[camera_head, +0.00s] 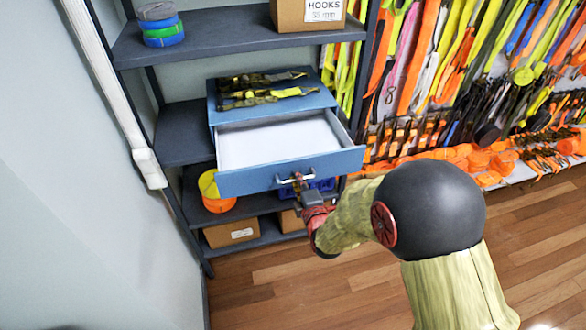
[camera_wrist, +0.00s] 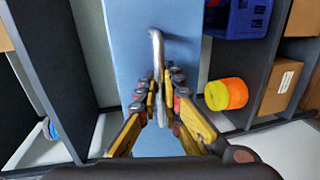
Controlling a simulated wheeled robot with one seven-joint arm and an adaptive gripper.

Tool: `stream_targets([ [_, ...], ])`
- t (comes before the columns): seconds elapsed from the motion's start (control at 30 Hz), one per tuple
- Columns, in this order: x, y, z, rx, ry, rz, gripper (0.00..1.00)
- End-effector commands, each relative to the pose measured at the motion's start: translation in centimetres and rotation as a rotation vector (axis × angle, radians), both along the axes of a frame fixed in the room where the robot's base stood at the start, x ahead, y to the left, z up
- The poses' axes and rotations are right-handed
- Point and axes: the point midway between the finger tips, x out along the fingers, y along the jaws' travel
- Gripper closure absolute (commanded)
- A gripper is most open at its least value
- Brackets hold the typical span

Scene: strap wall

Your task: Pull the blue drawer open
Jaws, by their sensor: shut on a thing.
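The blue drawer (camera_head: 292,172) sits in a blue cabinet (camera_head: 268,106) on the dark shelf unit. It is pulled well out, and its white, empty inside shows in the head view. A metal bar handle (camera_wrist: 157,45) is on its front. My gripper (camera_head: 299,184) is at the drawer front, shut on this handle. In the wrist view the yellow and grey fingers of my gripper (camera_wrist: 160,95) close around the handle from both sides. The blue drawer front (camera_wrist: 125,60) fills the middle of that view. My fingers partly hide the handle.
Buckled straps (camera_head: 262,92) lie on top of the cabinet. Yellow and orange rolls (camera_head: 216,195) and a cardboard box (camera_head: 230,233) stand on lower shelves. A strap wall (camera_head: 470,80) is at the right. A pale wall is close at the left; wooden floor (camera_head: 290,285) in front is clear.

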Motion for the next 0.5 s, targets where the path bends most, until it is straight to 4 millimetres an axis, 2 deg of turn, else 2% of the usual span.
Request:
stream_targets([
  [0.03, -0.8, -0.2, -0.2, -0.001, 0.003, 0.0, 1.0],
  [0.2, -2.3, -0.6, -0.1, -0.001, 0.003, 0.0, 1.0],
  [0.5, -2.8, -0.8, -0.2, -0.001, 0.004, 0.0, 1.0],
])
